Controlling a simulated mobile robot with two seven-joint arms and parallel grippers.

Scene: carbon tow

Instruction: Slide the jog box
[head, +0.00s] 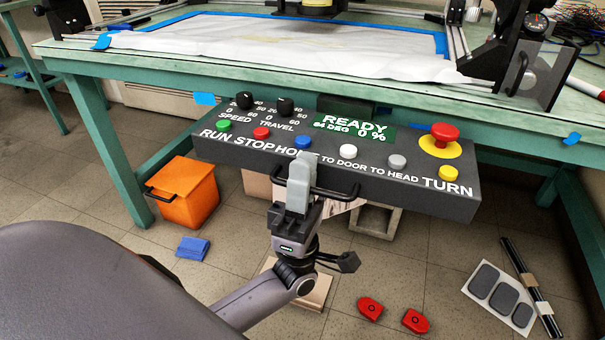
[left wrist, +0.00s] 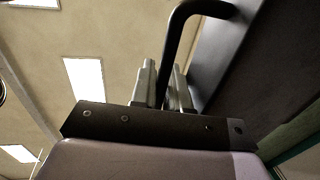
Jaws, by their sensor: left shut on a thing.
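The jog box (head: 330,165) is a dark grey control panel under the front edge of the green table. It has coloured buttons, two black knobs, a red mushroom button on yellow, and a green display reading READY, 64 DEG, 0 %. A black handle (head: 340,193) runs along its front. My left gripper (head: 300,180) is at this handle, below the HOME lettering, and is shut on it. In the left wrist view the black handle (left wrist: 178,45) passes between the two fingers (left wrist: 163,88). My right gripper is not in view.
The green table (head: 150,58) carries a white sheet edged with blue tape. On the floor are an orange bin (head: 188,195), a blue cloth (head: 193,248), two red pieces (head: 392,315), a white card with grey pads (head: 499,297) and a dark rod (head: 530,285). Open floor lies in front.

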